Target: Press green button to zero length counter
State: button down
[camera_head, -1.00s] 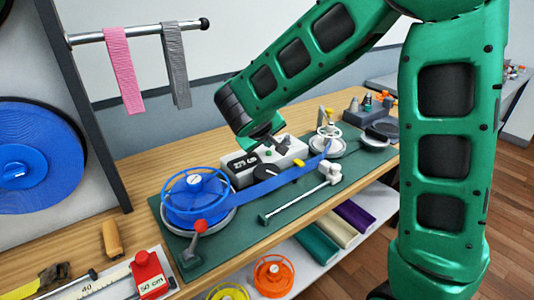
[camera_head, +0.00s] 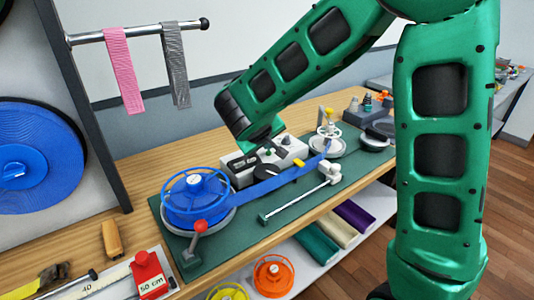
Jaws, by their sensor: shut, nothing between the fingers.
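The length counter (camera_head: 290,146) is a pale grey box on the green mat, with a small display (camera_head: 241,163) on its front left. I cannot read the display now. The green button is at most a tiny spot under my gripper, and I cannot make it out clearly. My gripper (camera_head: 277,153) is shut and empty, pointing down at the top of the counter box. Its tips are at or just above the box; I cannot tell whether they touch.
A blue strap runs from the blue reel (camera_head: 197,198) past the counter to the right. A red-knobbed lever (camera_head: 199,227) stands in front of the reel. A green mat (camera_head: 235,250) lies beneath. Pink (camera_head: 123,70) and grey straps hang at the back left.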

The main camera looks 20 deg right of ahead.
aim_at(268, 157)
jog(key=shift+f, duration=0.45)
dwell(0.4)
jog(key=shift+r, duration=0.95)
jog(key=shift+r, duration=0.15)
jog(key=shift+r, duration=2.35)
